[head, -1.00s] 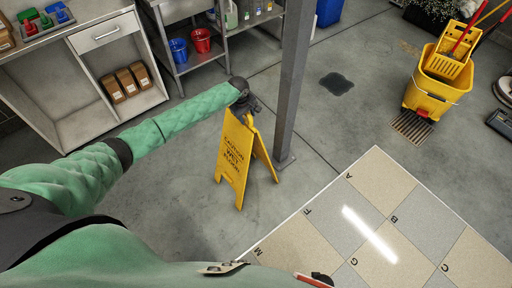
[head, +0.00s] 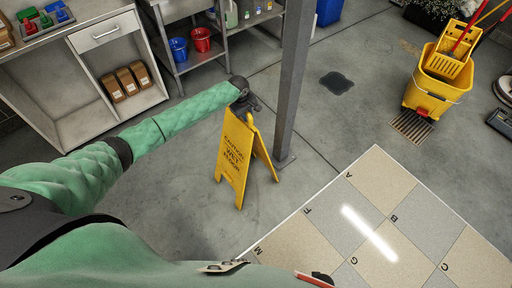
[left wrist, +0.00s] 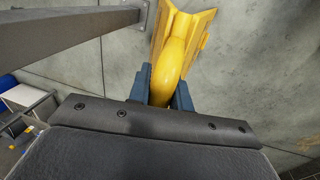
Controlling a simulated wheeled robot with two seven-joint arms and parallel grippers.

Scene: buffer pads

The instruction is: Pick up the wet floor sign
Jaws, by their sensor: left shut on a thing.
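The yellow wet floor sign (head: 234,160) stands upright with its two panels spread, beside the grey post in the head view. Its front panel carries dark lettering. My left gripper (head: 246,107) is at the top of the sign. In the left wrist view the gripper's dark blue fingers (left wrist: 160,92) are on either side of the sign's yellow top handle (left wrist: 170,72) and shut on it. The sign's feet appear to be on or very close to the floor; I cannot tell which. My right gripper is not clearly in view.
A grey post (head: 292,80) stands just right of the sign. A tiled platform (head: 395,215) with lettered squares lies at lower right. A yellow mop bucket (head: 436,85) stands by a floor drain (head: 411,126). A shelf with blue and red buckets (head: 201,40) is behind.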

